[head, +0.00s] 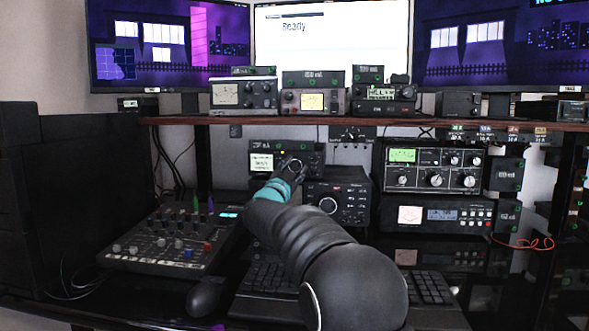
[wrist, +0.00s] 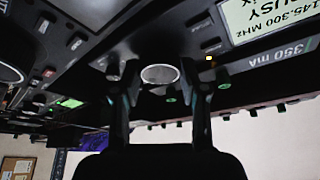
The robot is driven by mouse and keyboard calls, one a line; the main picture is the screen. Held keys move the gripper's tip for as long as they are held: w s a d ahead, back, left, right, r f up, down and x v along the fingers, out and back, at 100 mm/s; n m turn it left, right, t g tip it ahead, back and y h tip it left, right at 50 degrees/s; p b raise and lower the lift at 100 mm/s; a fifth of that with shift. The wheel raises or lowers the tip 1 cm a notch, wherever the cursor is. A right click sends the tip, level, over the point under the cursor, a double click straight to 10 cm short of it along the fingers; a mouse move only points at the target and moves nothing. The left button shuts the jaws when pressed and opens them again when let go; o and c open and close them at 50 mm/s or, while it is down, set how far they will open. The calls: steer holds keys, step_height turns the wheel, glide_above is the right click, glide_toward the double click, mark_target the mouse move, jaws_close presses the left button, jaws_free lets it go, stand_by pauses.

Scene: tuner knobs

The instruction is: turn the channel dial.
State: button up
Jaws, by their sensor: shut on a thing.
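The channel dial (wrist: 160,74) is a round knob with a bright silver face on the black front of a small radio (wrist: 150,45). That radio (head: 262,163) stands at the middle of the desk in the head view, with a lit screen (head: 261,164) at its left. The screen (wrist: 275,22) reads "BUSY" and "145.300 MHz" in the wrist view. My gripper (wrist: 159,82) has one finger on each side of the dial and is shut on it. In the head view my gripper (head: 288,168) is at the radio's front and partly covers the dial.
A second black radio (head: 340,200) with a large knob stands close at the right. A mixer (head: 172,245) lies at the left, and a keyboard (head: 432,288) lies under my arm. A shelf (head: 430,124) with several devices runs above. Stacked units (head: 432,180) stand at the right.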

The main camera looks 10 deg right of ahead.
stand_by(0.4)
steer(key=o, duration=1.1)
steer(key=shift+o, duration=0.2)
steer(key=v, duration=1.2)
